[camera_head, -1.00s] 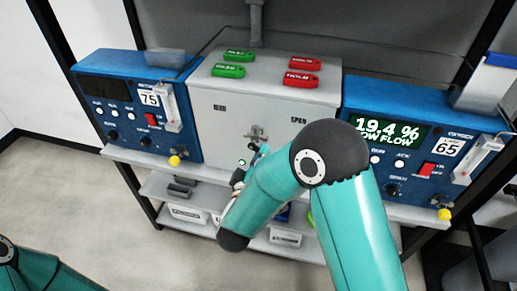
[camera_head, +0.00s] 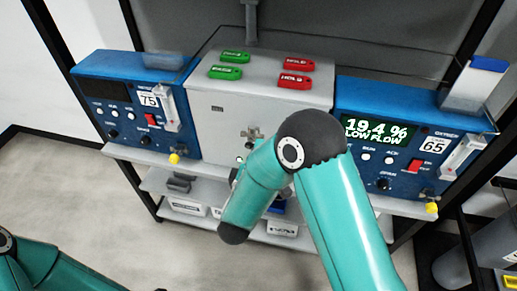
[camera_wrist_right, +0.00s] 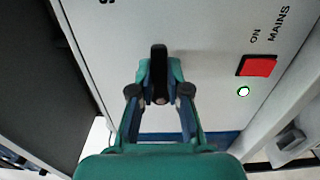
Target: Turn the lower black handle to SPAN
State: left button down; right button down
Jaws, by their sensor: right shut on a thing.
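The lower black handle (camera_wrist_right: 158,62) is on the front of the pale grey cabinet (camera_head: 222,125). In the right wrist view it stands upright in the picture, between the fingertips of my right gripper (camera_wrist_right: 159,76). The right gripper is shut on it, one finger on each side. In the head view my teal right arm hides this handle and most of the gripper. An upper handle (camera_head: 253,133) shows just above the arm. The SPAN label is not legible in either current view. Only part of my left arm shows at the lower left; its gripper is out of view.
Blue analysers stand left (camera_head: 118,83) and right (camera_head: 385,103) of the cabinet; the right one reads 19.4 % LOW FLOW. Red and green tags lie on the cabinet top.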

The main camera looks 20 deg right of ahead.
jog(key=shift+a+f, duration=0.15)
jog(key=shift+f, duration=0.05)
jog(key=c, duration=1.1)
grip_release()
jog(key=shift+c, duration=0.2)
jog(key=shift+r, duration=0.1)
jog(key=v, duration=0.7)
jog(key=shift+s+a, duration=0.1)
jog(key=shift+s, duration=0.05)
